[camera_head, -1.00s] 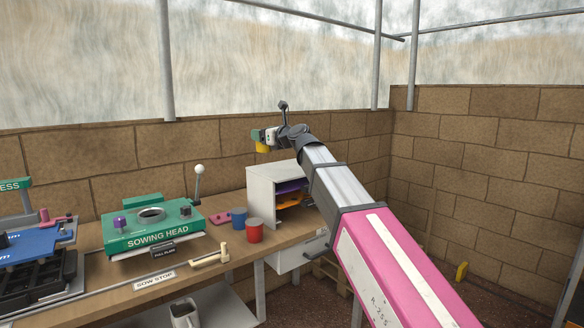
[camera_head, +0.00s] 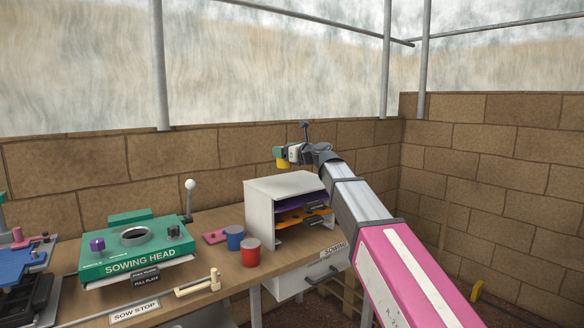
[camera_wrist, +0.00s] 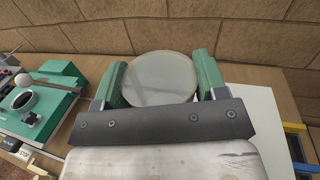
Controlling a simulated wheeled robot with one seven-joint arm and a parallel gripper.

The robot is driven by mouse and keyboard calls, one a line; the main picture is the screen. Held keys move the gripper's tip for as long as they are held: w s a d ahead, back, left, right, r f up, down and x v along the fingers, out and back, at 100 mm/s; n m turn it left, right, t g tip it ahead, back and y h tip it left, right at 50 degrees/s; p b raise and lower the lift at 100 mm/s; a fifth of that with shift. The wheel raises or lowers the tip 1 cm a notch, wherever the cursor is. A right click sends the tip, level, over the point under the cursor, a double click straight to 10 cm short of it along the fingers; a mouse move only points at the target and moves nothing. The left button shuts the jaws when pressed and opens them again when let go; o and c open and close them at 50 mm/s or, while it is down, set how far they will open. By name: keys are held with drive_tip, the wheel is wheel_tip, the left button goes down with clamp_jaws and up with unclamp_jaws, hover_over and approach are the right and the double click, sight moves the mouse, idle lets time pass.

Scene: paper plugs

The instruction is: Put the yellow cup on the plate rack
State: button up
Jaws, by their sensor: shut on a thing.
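The yellow cup (camera_head: 283,163) is held in my gripper (camera_head: 281,153), above the white plate rack's top in the head view. In the wrist view the cup (camera_wrist: 160,78) shows as a pale round face between the two green fingers, which are shut on it. The white plate rack (camera_head: 262,207) stands on the bench, with purple and orange shelves or plates inside its open front. The picture does not show how far the cup is above or behind the rack's top.
A blue cup (camera_head: 235,238) and a red cup (camera_head: 250,253) stand on the bench left of the rack. The green sowing head (camera_head: 135,258) is farther left, with an upright white-knobbed lever (camera_head: 190,205). A brick wall (camera_head: 80,180) runs behind the bench.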

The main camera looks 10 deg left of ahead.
drive_tip(key=shift+w+d+f, duration=1.1)
drive_tip(key=shift+w+d, duration=0.05)
drive_tip(key=shift+w, duration=0.1)
drive_tip(key=shift+f, duration=1.95)
drive_tip(key=o, duration=0.9)
drive_tip(key=shift+f, duration=0.1)
drive_tip(key=shift+s+d, duration=0.1)
drive_tip(key=v, duration=1.1)
drive_tip(key=shift+s+d, duration=0.15)
drive_tip(key=shift+d, duration=0.2)
